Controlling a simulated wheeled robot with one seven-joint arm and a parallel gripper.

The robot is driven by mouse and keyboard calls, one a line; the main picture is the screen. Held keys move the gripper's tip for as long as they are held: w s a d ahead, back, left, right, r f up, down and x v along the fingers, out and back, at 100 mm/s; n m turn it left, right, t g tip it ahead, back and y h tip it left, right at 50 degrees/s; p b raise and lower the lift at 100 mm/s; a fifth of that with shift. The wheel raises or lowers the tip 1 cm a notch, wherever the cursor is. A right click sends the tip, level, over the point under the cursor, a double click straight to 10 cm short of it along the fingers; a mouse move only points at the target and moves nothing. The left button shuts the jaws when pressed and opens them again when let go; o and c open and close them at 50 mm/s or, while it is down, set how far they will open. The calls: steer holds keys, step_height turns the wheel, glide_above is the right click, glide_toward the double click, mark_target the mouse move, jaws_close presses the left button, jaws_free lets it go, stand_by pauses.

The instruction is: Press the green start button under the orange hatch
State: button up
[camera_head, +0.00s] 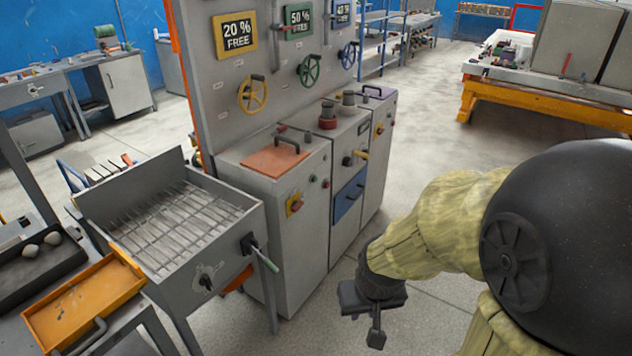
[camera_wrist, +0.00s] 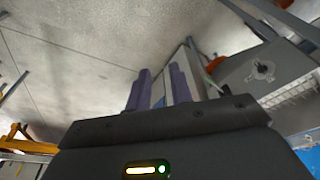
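The orange hatch (camera_head: 264,161) lies flat on top of the left grey cabinet (camera_head: 290,222) and looks closed. A dark bar handle (camera_head: 287,144) stands on it. The green start button is not visible under the hatch. My gripper (camera_head: 361,312) hangs low over the floor, right of the cabinets and well apart from the hatch. In the wrist view its two fingers (camera_wrist: 160,92) stand apart with nothing between them.
A grey tray with a wire rack (camera_head: 180,225) stands left of the cabinet, its green-tipped lever (camera_head: 265,258) sticking out. A panel with valve wheels (camera_head: 253,95) rises behind the hatch. A red knob (camera_head: 328,115) stands on the adjacent cabinet. Floor to the right is clear.

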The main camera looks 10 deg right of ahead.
jaws_close()
stand_by(1.3)
